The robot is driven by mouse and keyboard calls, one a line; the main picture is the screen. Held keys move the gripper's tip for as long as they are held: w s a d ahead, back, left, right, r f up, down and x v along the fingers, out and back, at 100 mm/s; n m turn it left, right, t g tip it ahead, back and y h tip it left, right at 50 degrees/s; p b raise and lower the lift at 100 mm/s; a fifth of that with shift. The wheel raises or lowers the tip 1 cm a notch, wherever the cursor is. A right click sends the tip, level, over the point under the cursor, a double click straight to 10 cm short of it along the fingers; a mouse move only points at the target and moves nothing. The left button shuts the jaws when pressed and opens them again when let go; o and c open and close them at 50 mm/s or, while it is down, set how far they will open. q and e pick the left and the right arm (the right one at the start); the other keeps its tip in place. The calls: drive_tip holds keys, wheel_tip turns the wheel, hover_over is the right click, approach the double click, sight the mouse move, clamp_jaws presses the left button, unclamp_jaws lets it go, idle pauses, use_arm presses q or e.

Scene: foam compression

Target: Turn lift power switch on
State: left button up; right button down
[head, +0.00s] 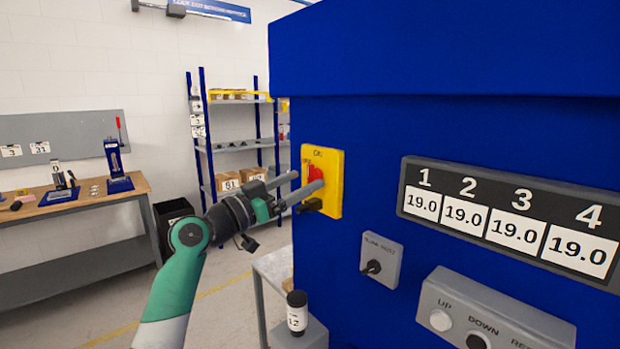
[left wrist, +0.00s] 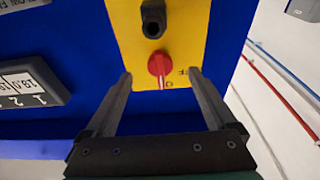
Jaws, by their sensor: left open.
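A red rotary switch (head: 315,173) is mounted on a yellow plate (head: 335,162) on the side of a blue machine. The plate has an ON label above the knob and an OFF label to its side. The knob's exact turn is hard to tell. My left gripper (head: 308,179) is open in front of the plate, and one finger hides part of it. In the left wrist view the red switch (left wrist: 160,65) lies between the two finger tips of the left gripper (left wrist: 161,76), with a gap on both sides. A black part (left wrist: 153,20) also sits on the yellow plate. My right gripper is out of view.
The blue machine (head: 440,120) fills the right side. It carries a number display (head: 510,218), a grey box with a black knob (head: 380,258) and a push-button panel (head: 490,320). A labelled bottle (head: 297,313) stands below. Shelving (head: 237,150) and a workbench (head: 80,208) stand behind.

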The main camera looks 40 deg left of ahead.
use_arm(q)
drive_tip(key=shift+s+a+f, duration=0.1)
drive_tip(key=shift+s+a, duration=0.05)
drive_tip(key=shift+s, duration=0.25)
drive_tip(key=p+v, duration=0.3)
drive_tip(key=r+p+v, duration=0.1)
drive_tip(key=p+v, duration=0.1)
drive_tip(key=p, duration=0.2)
drive_tip(key=shift+s+a+r, duration=0.1)
drive_tip(key=shift+s, duration=0.4)
